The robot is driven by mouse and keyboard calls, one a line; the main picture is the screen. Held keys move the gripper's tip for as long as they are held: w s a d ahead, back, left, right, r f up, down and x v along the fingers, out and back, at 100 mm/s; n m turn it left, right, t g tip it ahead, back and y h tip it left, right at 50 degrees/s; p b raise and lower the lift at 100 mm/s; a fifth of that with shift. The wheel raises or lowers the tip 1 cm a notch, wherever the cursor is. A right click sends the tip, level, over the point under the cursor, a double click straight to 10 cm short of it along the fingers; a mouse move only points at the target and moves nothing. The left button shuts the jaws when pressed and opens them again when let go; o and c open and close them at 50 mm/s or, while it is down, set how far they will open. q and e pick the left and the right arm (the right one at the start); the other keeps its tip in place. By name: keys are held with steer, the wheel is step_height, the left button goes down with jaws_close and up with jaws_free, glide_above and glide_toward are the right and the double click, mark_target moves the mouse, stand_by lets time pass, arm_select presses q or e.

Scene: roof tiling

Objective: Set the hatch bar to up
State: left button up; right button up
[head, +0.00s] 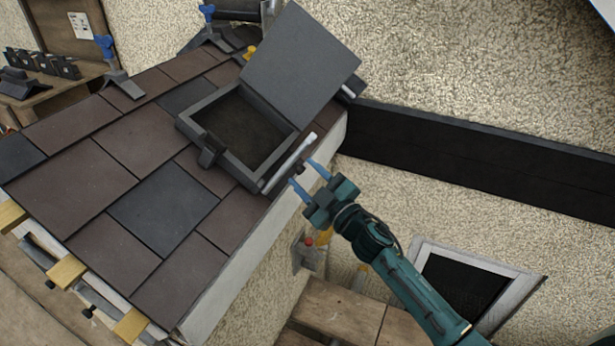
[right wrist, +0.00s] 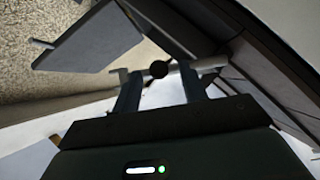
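The hatch has a dark grey frame (head: 190,122) set in the roof, and its flat lid (head: 303,62) is raised and leans to the upper right. A pale metal bar (head: 289,163), which looks like the hatch bar, lies slanted along the frame's right side, near the roof edge. My right gripper (head: 300,171) is open just right of the bar, its blue fingers pointing at it. In the right wrist view the bar (right wrist: 212,62) crosses at the fingertips, with a dark round knob (right wrist: 158,69) between the fingers. I cannot tell whether the fingers touch it. My left gripper is not in view.
Brown and grey tiles (head: 163,208) cover the roof around the hatch. A dark beam (head: 470,155) runs along the wall at right. Blue-handled clamps (head: 105,46) stand at the upper roof edge. A wooden bench (head: 335,310) is below right.

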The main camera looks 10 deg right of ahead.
steer(key=v, duration=1.3)
steer(key=shift+s+d, duration=0.1)
